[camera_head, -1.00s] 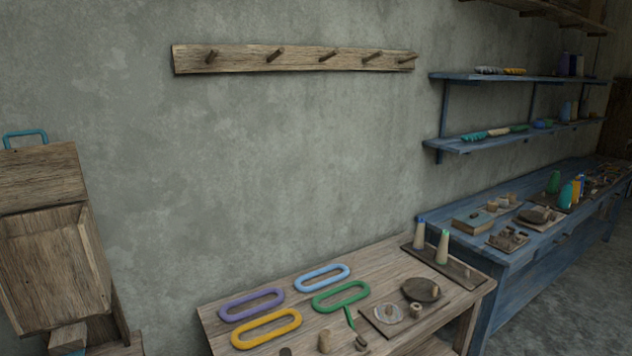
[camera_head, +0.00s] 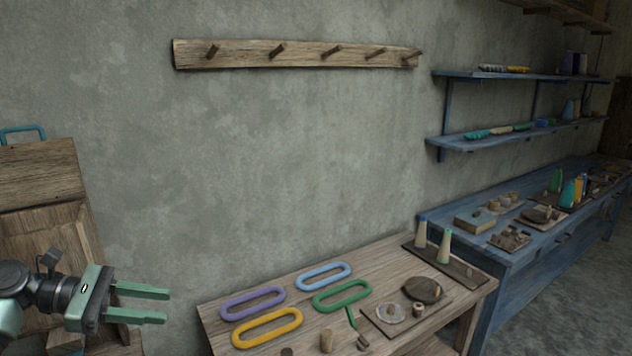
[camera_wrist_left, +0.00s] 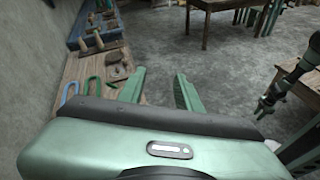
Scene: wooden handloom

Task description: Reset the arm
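My left gripper (camera_head: 155,304) comes in at the lower left of the head view. Its two green fingers are apart and nothing is between them. It is in front of a wooden box-like piece (camera_head: 40,190) and left of the wooden table (camera_head: 212,326), apart from the table's edge in the picture. In the left wrist view the same gripper (camera_wrist_left: 158,85) shows two spread fingers with table edge and floor beyond.
Purple (camera_head: 252,303), yellow (camera_head: 267,328), blue (camera_head: 323,276) and green (camera_head: 342,295) oval loops lie on the table. Two cones (camera_head: 443,246) stand at its back right. A peg rail (camera_head: 300,55) hangs on the wall. A blue bench (camera_head: 500,262) and shelves (camera_head: 490,142) are at right.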

